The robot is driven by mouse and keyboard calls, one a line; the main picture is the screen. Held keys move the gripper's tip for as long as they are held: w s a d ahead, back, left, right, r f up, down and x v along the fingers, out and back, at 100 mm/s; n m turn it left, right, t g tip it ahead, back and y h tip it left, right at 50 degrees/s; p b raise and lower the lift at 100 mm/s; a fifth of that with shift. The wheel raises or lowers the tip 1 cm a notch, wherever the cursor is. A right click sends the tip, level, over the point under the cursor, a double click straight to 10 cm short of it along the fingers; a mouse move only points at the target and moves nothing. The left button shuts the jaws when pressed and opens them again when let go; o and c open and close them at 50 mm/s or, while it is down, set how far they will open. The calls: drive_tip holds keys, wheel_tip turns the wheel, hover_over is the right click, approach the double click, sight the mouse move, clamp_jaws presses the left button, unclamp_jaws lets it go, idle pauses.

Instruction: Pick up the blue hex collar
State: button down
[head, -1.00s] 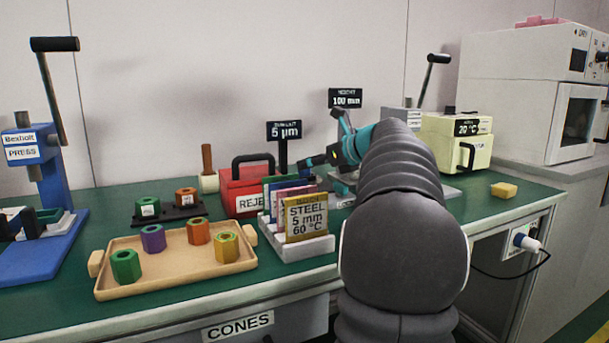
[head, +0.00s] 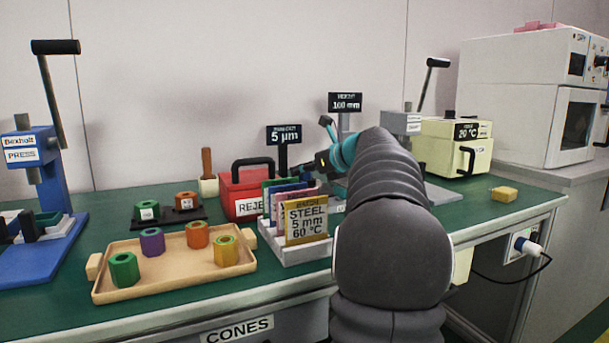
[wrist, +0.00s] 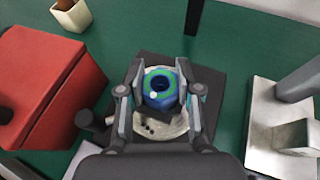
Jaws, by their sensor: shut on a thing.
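The blue hex collar (wrist: 161,98) shows in the wrist view, with a green ring on its top face around a dark bore. My gripper (wrist: 160,82) is shut on it, one finger on each side. The collar is over a pale round plate (wrist: 176,128) on a dark base; I cannot tell whether it touches the plate. In the head view the collar is hidden, and my arm and the card rack cover most of the gripper.
A red box (head: 240,192) and a card rack (head: 300,250) stand close by. A wooden tray (head: 180,275) holds green, purple, orange and yellow collars. A grey metal stand (wrist: 285,120) is on the right in the wrist view. Green bench surface lies between.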

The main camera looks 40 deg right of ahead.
wheel_tip(320, 180, up, 4)
drive_tip(key=shift+r+p, duration=0.1)
drive_tip(key=shift+p, duration=0.85)
drive_tip(key=s+d+r+p, duration=0.3)
drive_tip(key=s+d+r, duration=0.3)
drive_tip(key=s+d, duration=0.2)
drive_tip(key=shift+s+d+r, duration=0.15)
drive_tip(key=shift+d+r, duration=0.05)
drive_tip(key=shift+r, duration=0.2)
